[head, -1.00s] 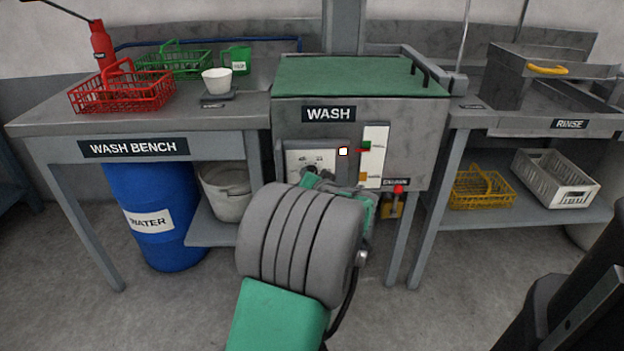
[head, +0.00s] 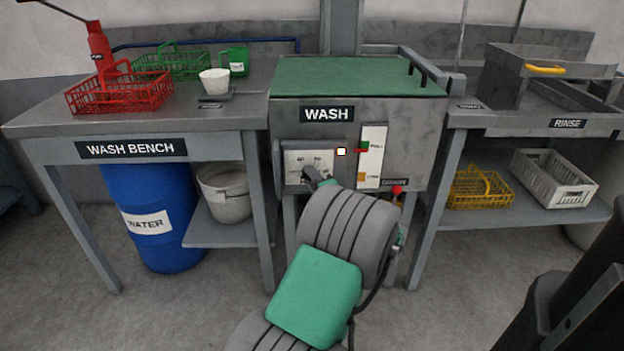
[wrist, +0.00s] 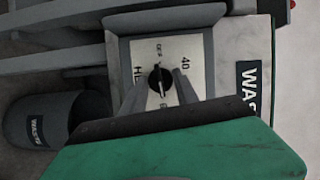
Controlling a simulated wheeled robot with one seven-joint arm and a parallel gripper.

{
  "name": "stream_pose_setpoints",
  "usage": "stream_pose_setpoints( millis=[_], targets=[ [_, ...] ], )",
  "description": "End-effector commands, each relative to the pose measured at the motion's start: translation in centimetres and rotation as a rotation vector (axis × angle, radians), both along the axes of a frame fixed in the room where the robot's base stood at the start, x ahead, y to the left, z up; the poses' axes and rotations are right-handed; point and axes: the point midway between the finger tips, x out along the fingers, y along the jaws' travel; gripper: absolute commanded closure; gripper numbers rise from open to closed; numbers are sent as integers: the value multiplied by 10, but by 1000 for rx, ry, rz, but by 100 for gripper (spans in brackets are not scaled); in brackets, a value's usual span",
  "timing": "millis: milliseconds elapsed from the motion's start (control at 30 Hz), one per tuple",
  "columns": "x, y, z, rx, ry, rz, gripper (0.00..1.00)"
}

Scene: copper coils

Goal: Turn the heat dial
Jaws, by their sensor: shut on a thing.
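The heat dial (wrist: 159,79) is a round black knob with a pale pointer line, on a white numbered plate (head: 295,162) on the front of the grey wash tank (head: 420,140). In the wrist view the plate appears turned sideways, with 40 beside the knob. My gripper (wrist: 160,91) is at the plate, with one grey finger on each side of the knob, shut on it. In the head view my gripper (head: 312,178) and arm hide most of the knob and the lower right of the plate. The exact dial setting is hard to read.
A lit indicator (head: 341,152) and a white level strip (head: 371,158) are right of the dial. A red drain knob (head: 397,190) sits below. A blue water barrel (head: 158,225) and a pale bucket (head: 224,192) stand left. The tank's green lid (head: 350,76) is down.

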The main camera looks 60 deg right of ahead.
Motion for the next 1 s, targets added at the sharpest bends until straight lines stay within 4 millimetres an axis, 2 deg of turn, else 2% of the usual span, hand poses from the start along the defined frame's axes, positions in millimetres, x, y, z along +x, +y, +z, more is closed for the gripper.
stream_pose_setpoints(
  millis=[300,833,867,1000],
  targets=[
    [1,0,-1,57,-115,1,100],
    [1,0,0,68,-136,2,100],
    [1,0,0,68,-136,3,63],
    [1,0,0,68,-136,1,51]
  ],
)
